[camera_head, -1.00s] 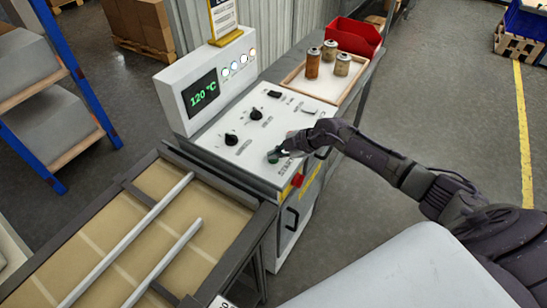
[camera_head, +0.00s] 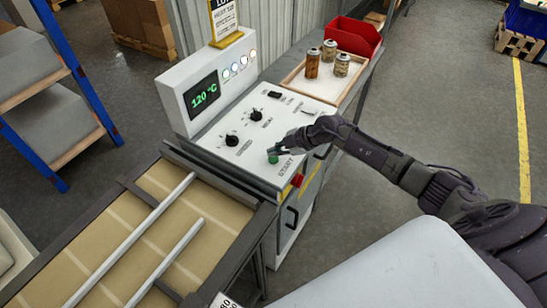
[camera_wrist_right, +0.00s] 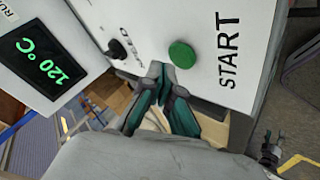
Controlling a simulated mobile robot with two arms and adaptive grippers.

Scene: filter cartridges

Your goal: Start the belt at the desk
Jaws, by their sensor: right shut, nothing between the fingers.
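The white control desk (camera_head: 262,145) has a green START button (camera_head: 273,159) near its front edge; the button also shows in the right wrist view (camera_wrist_right: 182,54), beside the word START. My right gripper (camera_head: 284,148) is shut and empty, just above and beside the button. In the right wrist view its closed fingertips (camera_wrist_right: 159,76) appear apart from the button. The belt (camera_head: 120,233), tan with pale cross lines and two metal rails, lies at the lower left. My left gripper is not in view.
A display (camera_head: 202,94) reads 120 °C, with several small lamps beside it. Black knobs (camera_head: 231,140) and a red button (camera_head: 297,180) are on the desk. A tray (camera_head: 296,87) with several cartridges and a red bin (camera_head: 354,38) stand behind.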

